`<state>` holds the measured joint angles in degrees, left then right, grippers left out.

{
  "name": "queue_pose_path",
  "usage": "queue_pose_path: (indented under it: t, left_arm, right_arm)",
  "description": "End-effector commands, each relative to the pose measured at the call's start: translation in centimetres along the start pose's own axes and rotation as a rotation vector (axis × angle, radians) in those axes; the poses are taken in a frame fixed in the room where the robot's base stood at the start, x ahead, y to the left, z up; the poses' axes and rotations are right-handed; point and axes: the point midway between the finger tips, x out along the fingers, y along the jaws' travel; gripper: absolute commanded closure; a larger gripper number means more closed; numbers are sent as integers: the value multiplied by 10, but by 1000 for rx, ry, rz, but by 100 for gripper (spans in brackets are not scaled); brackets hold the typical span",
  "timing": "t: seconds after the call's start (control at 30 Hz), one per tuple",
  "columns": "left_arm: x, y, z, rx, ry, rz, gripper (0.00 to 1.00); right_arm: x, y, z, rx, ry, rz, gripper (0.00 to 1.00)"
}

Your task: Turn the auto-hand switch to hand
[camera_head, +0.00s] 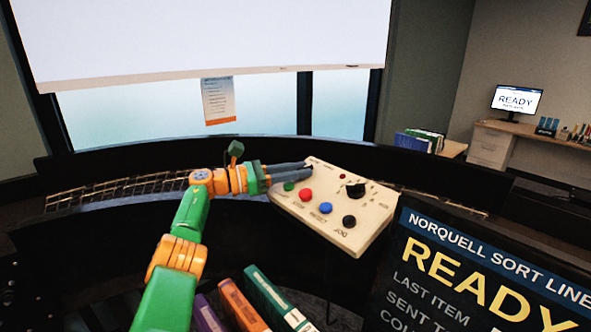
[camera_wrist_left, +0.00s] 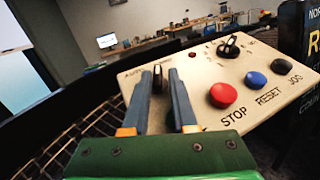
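The control panel (camera_head: 333,222) is a cream slanted box in the head view, and its face fills much of the left wrist view (camera_wrist_left: 205,75). In the left wrist view a black switch knob (camera_wrist_left: 157,79) stands by the partly hidden label "AUTO". My left gripper (camera_wrist_left: 161,72) is open, with one grey finger on each side of this knob and a gap showing beside it. I cannot tell whether either finger touches it. In the head view my left gripper (camera_head: 308,168) reaches over the panel's upper left and hides this knob. My right gripper is not in view.
The panel also bears a green button (camera_head: 289,186), red stop button (camera_head: 306,195), blue reset button (camera_head: 325,207), black jog button (camera_head: 349,221) and a second black knob (camera_head: 355,190). A READY screen (camera_head: 480,275) stands at front right, binders (camera_head: 268,295) at front.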

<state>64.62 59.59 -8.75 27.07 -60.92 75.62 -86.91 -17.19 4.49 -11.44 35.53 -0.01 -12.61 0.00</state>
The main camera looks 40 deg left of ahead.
Motion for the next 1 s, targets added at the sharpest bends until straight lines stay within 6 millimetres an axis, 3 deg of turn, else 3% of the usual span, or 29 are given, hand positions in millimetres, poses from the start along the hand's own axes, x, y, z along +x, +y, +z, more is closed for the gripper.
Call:
queue_pose_path:
  t: [0.03,0.77,0.87,1.0]
  left_arm:
    - [1,-1,-7,-3,17,-2,55]
    - [0,1,-1,-1,4,5,55]
    - [-9,1,-6,0,4,7,55]
    - [-40,1,-9,1,6,8,55]
  right_arm:
    - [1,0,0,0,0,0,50]
    - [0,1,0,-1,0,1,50]
    - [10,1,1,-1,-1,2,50]
    - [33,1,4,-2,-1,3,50]
